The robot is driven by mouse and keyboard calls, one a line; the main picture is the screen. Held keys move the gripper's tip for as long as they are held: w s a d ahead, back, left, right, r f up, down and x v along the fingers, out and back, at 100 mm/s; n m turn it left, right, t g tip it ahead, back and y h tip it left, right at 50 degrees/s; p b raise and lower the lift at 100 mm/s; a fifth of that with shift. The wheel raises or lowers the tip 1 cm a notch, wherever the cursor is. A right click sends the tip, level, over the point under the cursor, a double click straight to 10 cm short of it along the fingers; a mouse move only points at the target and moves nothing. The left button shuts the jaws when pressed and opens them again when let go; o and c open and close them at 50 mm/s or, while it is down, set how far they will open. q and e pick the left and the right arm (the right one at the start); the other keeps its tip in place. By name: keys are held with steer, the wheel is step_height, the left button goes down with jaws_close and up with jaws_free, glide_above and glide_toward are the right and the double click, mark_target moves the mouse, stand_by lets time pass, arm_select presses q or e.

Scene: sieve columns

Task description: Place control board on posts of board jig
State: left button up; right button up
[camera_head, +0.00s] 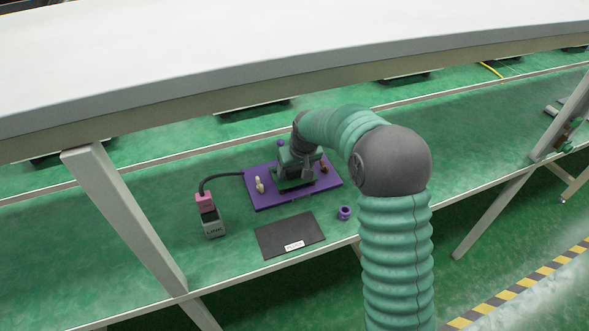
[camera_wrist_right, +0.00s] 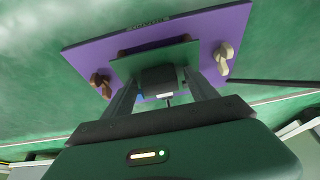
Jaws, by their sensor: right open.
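The board jig (camera_head: 262,201) is a purple plate on the lower green shelf; it also fills the upper middle of the right wrist view (camera_wrist_right: 90,48). The control board (camera_head: 288,185) is a green rectangle lying over the middle of the jig, with a dark block on it. In the right wrist view the board (camera_wrist_right: 122,66) looks roughly flat, but whether it sits on the posts is hidden. My right gripper (camera_wrist_right: 163,82) is open, close over the board, its fingers on either side of the dark block. In the head view this gripper (camera_head: 294,170) partly covers the board. My left gripper is out of view.
A beige clamp-like piece (camera_head: 259,185) and a brown one (camera_head: 323,166) stand on the jig. A pink and grey cabled device (camera_head: 210,217) stands left. A dark labelled mat (camera_head: 288,234) and a purple ring (camera_head: 344,212) lie in front. A white upper shelf (camera_head: 250,55) overhangs behind.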

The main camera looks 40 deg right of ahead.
mark_target(295, 169)
steer(key=p+v, duration=0.1)
steer(key=v, duration=0.4)
steer(key=shift+s+r, duration=0.2)
steer(key=shift+r, duration=0.2)
steer(key=s+a, duration=0.3)
steer(key=s, duration=0.8)
steer(key=shift+n+g+y, duration=0.3)
steer(key=shift+n, duration=0.3)
steer(key=s+a+f, duration=0.1)
steer(key=a, duration=0.1)
steer(key=s+a+f, duration=0.1)
steer(key=a+f, duration=0.1)
steer(key=a, duration=0.1)
steer(key=s+a+f, duration=0.1)
steer(key=a, duration=0.1)
steer(key=shift+s+a+f, duration=0.2)
steer(key=shift+a+f, duration=0.05)
steer(key=s+a+f+n+g, duration=0.1)
steer(key=s+a+f, duration=0.3)
steer(key=s+a, duration=0.2)
steer(key=shift+s+a, duration=0.3)
steer(key=shift+a, duration=0.55)
steer(key=shift+w+d, duration=0.1)
steer(key=shift+d, duration=0.1)
steer(key=shift+a, duration=0.15)
